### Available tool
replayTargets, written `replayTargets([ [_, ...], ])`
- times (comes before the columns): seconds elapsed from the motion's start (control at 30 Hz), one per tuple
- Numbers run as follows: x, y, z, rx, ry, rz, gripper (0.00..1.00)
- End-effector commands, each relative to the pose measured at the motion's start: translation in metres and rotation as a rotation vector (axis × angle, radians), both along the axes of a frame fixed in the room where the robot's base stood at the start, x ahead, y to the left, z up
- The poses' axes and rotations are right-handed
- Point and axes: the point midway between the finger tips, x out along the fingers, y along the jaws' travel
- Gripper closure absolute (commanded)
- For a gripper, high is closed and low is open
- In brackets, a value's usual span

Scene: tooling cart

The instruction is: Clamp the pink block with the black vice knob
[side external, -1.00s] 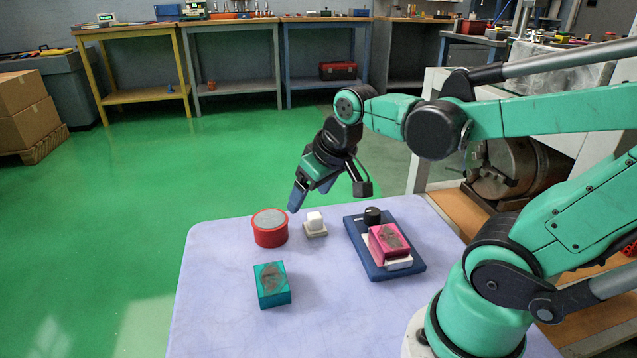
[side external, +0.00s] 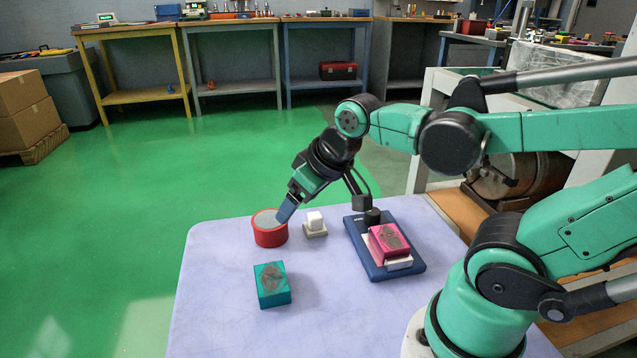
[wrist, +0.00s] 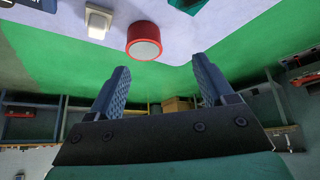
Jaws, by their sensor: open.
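The pink block (side external: 388,242) sits on a white piece of the dark blue vice base (side external: 413,250) at the right of the table. The black vice knob (side external: 372,216) stands upright at the far end of that base. My gripper (side external: 286,210) is open and empty, tilted down to the left, beside the red round container (side external: 270,238) in the side view; I cannot tell whether it touches it. In the wrist view my gripper (wrist: 160,80) shows two spread blue fingers with nothing between them. The red container (wrist: 143,42) shows beyond them.
A white block on a pale base (side external: 314,224) stands between the red container and the vice; it also shows in the wrist view (wrist: 98,21). A teal block (side external: 272,285) lies nearer the front. The pale table (side external: 340,325) is clear in front.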

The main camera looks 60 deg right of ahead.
Motion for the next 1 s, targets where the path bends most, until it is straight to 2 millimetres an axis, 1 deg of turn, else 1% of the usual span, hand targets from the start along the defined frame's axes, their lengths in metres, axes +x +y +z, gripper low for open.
replayTargets([
  [0.03,0.003,-0.018,-0.001,-0.009,0.047,-0.037,0.25],
  [0.17,0.0,-0.071,-0.012,-0.012,0.21,-0.111,0.25],
  [0.2,-0.004,-0.087,-0.017,-0.002,0.261,-0.129,0.25],
  [0.3,-0.015,-0.124,-0.03,0.035,0.368,-0.165,0.25],
  [0.4,-0.028,-0.151,-0.041,0.081,0.447,-0.189,0.25],
  [0.43,-0.032,-0.158,-0.044,0.093,0.465,-0.193,0.25],
  [0.5,-0.04,-0.168,-0.05,0.119,0.496,-0.2,0.25],
  [0.63,-0.046,-0.177,-0.057,0.144,0.522,-0.203,0.25],
  [0.77,-0.047,-0.178,-0.067,0.147,0.524,-0.202,0.25],
  [1.0,-0.046,-0.176,-0.096,0.145,0.522,-0.201,0.25],
])
